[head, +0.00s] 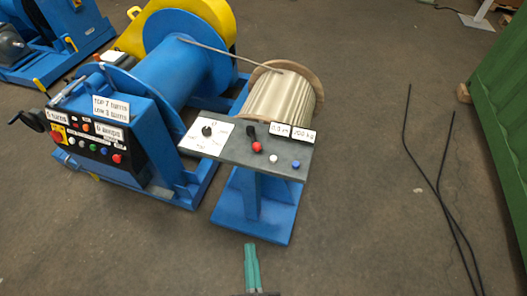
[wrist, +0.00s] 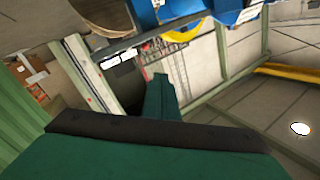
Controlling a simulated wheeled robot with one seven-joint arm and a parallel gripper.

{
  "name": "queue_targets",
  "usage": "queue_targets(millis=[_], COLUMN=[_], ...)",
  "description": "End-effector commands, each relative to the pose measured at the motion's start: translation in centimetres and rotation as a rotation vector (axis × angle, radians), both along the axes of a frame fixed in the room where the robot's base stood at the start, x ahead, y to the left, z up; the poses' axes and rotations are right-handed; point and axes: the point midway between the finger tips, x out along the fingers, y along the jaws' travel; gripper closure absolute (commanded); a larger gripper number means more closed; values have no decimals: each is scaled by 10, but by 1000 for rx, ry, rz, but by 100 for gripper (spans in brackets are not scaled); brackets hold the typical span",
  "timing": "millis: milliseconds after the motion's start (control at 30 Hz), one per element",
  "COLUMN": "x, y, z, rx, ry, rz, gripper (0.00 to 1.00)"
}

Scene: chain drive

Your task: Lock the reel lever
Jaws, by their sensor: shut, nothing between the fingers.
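The grey control panel (head: 232,149) stands on a blue pedestal in front of the rope reel (head: 283,97). A short lever with a red ball knob (head: 257,147) is on the panel and looks like the reel lever; its black part is just behind the knob. I cannot tell its lock state. My gripper (head: 250,247), with teal fingers, is shut and empty. In the head view it shows at the bottom, below and in front of the pedestal, apart from the panel. The fingers also show in the wrist view (wrist: 160,80), where the lever cannot be made out.
A dial (head: 207,131), a white button (head: 273,158) and a blue button (head: 296,164) share the panel. The blue winch (head: 175,75) with its own button box stands left. A green container (head: 503,110) is at right, with dark rods (head: 437,185) on otherwise clear floor.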

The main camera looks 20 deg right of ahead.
Motion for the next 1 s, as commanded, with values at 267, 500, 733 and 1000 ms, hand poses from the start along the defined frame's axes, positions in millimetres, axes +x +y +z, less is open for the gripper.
queue_targets(millis=[267, 500, 733, 1000], x=[97, 184, 242, 258], y=[-39, -72, -88, -92], z=[-9, -13, -13, -13], rx=[324, 607, 793, 848], ry=[-181, -290, -335, -342], rz=[-133, -225, -273, -285], gripper=[100, 100, 100, 100])
